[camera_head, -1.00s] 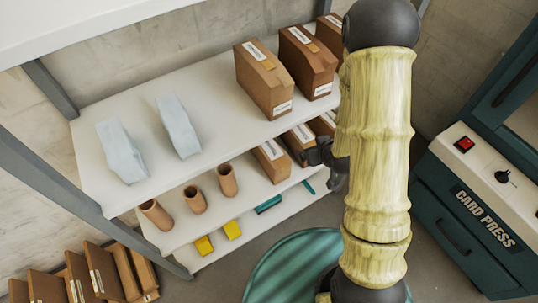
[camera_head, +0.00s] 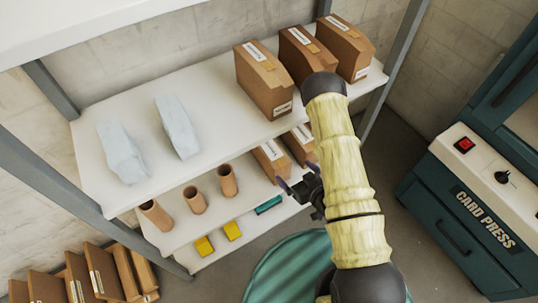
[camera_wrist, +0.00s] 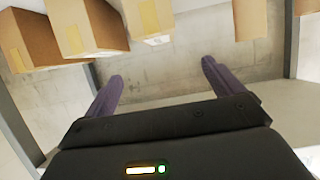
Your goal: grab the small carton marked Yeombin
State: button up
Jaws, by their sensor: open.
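Several brown cartons stand on the rack, and I cannot read their labels, so I cannot tell which is marked Yeombin. The upper shelf holds a left carton (camera_head: 265,80), a middle one (camera_head: 304,55) and a right one (camera_head: 343,48). Smaller cartons stand on the shelf below: a left one (camera_head: 270,157) and a right one (camera_head: 298,142), partly hidden by the upper shelf and my arm. My gripper (camera_head: 298,184) is just in front of these lower cartons. In the wrist view it (camera_wrist: 162,76) is open and empty, with brown cartons (camera_wrist: 93,25) along the top edge.
Pale blue packs (camera_head: 176,127) lie on the upper shelf (camera_head: 225,128). Brown cups (camera_head: 194,200), yellow blocks (camera_head: 232,230) and a teal item (camera_head: 268,204) are lower down. A card press (camera_head: 470,190) stands at right. A grey rack post (camera_head: 393,70) rises at the right end.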

jog(key=shift+f, duration=0.1)
jog(key=b, duration=1.2)
send_near(270, 147)
jog(key=b, duration=0.1)
jog(key=f+b, duration=0.1)
jog(key=b, duration=0.1)
jog(key=shift+w+a+f, duration=0.15)
jog(key=shift+w+a, duration=0.2)
jog(key=shift+a, duration=0.05)
jog(key=shift+r+b+x, duration=0.2)
jog(key=shift+b+x, duration=0.1)
jog(key=shift+x, duration=1)
jog(key=b+x, duration=0.1)
jog(key=x, duration=0.4)
jog(key=shift+w+r, duration=0.1)
jog(key=shift+w, duration=0.2)
